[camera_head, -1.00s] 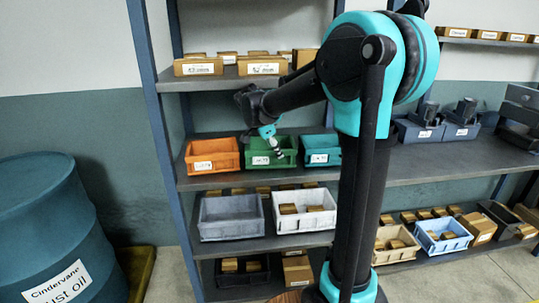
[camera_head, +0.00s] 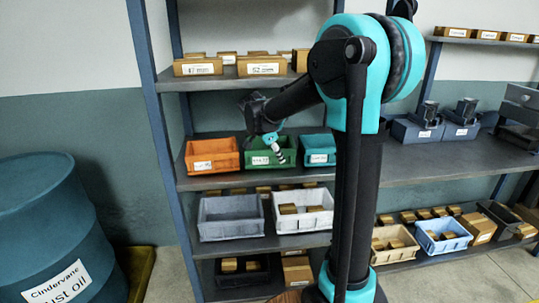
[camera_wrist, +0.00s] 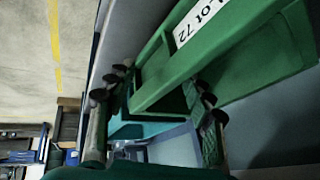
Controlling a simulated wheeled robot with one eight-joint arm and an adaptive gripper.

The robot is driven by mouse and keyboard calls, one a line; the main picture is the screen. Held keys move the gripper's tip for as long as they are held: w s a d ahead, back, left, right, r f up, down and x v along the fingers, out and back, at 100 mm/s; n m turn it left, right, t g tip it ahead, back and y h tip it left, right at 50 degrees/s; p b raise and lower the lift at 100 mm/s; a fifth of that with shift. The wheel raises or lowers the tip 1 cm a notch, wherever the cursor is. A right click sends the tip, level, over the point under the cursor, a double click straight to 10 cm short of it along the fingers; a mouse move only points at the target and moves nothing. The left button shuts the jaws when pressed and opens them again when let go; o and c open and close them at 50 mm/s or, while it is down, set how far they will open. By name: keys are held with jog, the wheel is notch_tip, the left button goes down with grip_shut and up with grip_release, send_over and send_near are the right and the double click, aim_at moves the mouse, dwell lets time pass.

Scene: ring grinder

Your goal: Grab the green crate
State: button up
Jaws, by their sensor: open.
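The green crate (camera_head: 259,163) stands on the middle shelf between an orange crate (camera_head: 212,157) and a teal crate (camera_head: 319,151) in the head view. My gripper (camera_head: 277,150) reaches down at the green crate's front and covers part of it. In the wrist view the green crate (camera_wrist: 235,75), with a white "Lot 72" label (camera_wrist: 203,20), fills the upper right. My gripper (camera_wrist: 158,82) is open there, one dark finger on each side of a strip of the crate's green wall. I cannot tell whether either finger touches it.
Grey (camera_head: 231,219) and white (camera_head: 303,213) crates stand on the shelf below. Boxes line the shelf above (camera_head: 198,67). A blue rack post (camera_head: 158,130) rises left of the orange crate. A large blue drum (camera_head: 45,215) stands on the floor at left.

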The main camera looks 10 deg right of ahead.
grip_shut()
dwell(0.4)
